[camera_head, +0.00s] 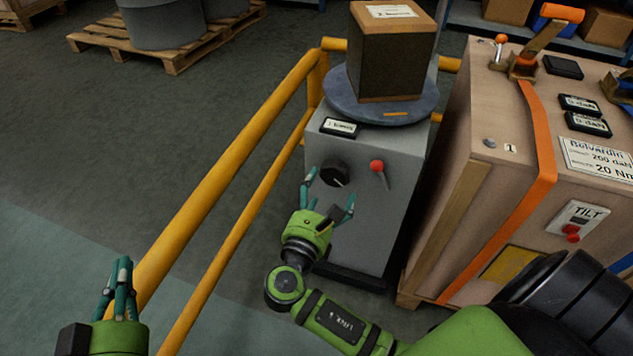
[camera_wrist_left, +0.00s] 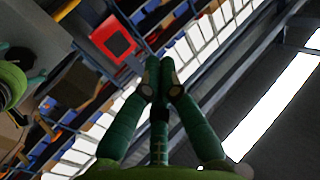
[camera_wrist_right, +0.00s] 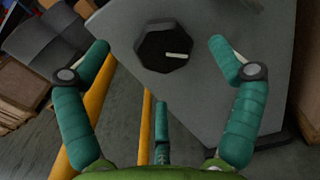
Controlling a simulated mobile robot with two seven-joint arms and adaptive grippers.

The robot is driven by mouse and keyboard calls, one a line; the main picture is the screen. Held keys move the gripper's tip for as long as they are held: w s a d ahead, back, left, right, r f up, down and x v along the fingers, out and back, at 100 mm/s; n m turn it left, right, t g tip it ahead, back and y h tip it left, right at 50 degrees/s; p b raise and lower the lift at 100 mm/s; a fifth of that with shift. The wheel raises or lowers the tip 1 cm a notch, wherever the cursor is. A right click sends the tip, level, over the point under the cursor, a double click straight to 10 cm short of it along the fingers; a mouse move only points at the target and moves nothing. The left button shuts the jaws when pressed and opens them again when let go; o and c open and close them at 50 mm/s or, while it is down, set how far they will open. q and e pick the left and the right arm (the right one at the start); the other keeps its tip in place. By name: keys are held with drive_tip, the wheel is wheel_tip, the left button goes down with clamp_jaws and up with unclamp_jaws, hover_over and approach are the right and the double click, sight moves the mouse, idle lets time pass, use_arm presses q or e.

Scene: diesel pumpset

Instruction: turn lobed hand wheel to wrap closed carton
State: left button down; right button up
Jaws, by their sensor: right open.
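The black lobed hand wheel (camera_head: 335,176) is on the front of a grey wrapping machine (camera_head: 375,225). In the right wrist view the wheel (camera_wrist_right: 163,47) shows a white mark pointing right. The carton (camera_head: 391,65) stands upright on the machine's round turntable (camera_head: 343,97); its top looks closed. My right gripper (camera_head: 328,197) is open and empty in front of the machine's face, just below the wheel. In the right wrist view its fingers (camera_wrist_right: 158,65) are spread to either side of the wheel, apart from it. My left gripper (camera_head: 122,272) is at lower left, fingers together, holding nothing.
A red-knobbed lever (camera_head: 377,167) sits right of the wheel, and a small display (camera_head: 340,127) is above it. Yellow rails (camera_head: 220,160) run along the left. A large strapped crate (camera_head: 520,150) stands close on the right.

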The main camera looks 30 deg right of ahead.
sight(333, 176)
drive_tip(key=b+x, duration=0.1)
drive_tip(key=x, duration=0.2)
drive_tip(key=shift+w+d+f, duration=0.1)
drive_tip(key=shift+w+d, duration=0.05)
drive_tip(key=x, duration=0.2)
drive_tip(key=shift+w+d+b, duration=0.25)
drive_tip(key=shift+d+b, duration=0.05)
drive_tip(key=shift+b, duration=0.05)
drive_tip(key=shift+w+d, duration=0.15)
drive_tip(key=shift+d, duration=0.05)
use_arm(q)
drive_tip(key=s+d+r+m+t+h, duration=0.1)
drive_tip(key=s+d+r+t+h, duration=0.1)
drive_tip(key=r, duration=0.8)
drive_tip(key=s+t+h, duration=0.1)
drive_tip(key=t+h, duration=0.1)
drive_tip(key=t, duration=0.1)
drive_tip(key=shift+s+d+m, duration=0.2)
drive_tip(key=shift+s+m, duration=0.1)
use_arm(e)
drive_tip(key=c, duration=1.1)
